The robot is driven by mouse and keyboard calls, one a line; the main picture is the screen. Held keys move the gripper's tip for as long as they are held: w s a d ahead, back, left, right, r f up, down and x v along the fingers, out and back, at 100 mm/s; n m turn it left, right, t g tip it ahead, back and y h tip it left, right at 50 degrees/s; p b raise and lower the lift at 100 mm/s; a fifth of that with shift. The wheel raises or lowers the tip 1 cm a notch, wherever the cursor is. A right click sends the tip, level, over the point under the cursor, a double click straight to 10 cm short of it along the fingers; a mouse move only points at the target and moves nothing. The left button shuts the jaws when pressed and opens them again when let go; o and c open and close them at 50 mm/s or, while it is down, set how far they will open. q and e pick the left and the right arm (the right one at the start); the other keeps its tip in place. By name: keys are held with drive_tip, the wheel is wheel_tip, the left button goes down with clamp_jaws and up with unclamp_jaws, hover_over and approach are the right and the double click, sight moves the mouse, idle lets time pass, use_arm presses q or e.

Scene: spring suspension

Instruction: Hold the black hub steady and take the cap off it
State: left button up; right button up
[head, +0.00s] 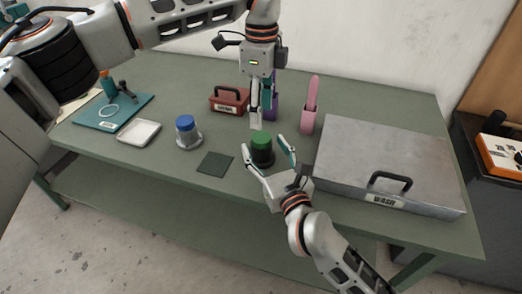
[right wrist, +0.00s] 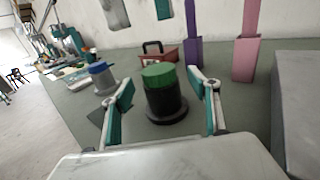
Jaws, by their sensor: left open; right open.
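The black hub (head: 262,157) stands upright on the green table, with a green cap (head: 262,141) on its top. In the right wrist view the hub (right wrist: 165,103) shows a wide base flange and the green cap (right wrist: 158,76) above it. My right gripper (head: 270,158) is open, its fingers on either side of the hub and apart from it in the right wrist view (right wrist: 165,98). My left gripper (head: 263,115) is open, pointing down above and behind the cap, and holds nothing.
A grey hub with a blue cap (head: 186,131) stands to the left, near a white tray (head: 139,133) and a dark square mat (head: 214,164). A red box (head: 228,101), a pink holder (head: 307,122) and a purple holder stand behind. A large metal case (head: 390,160) takes up the right.

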drive_tip(key=shift+x, duration=1.4)
drive_tip(key=shift+c, duration=0.2)
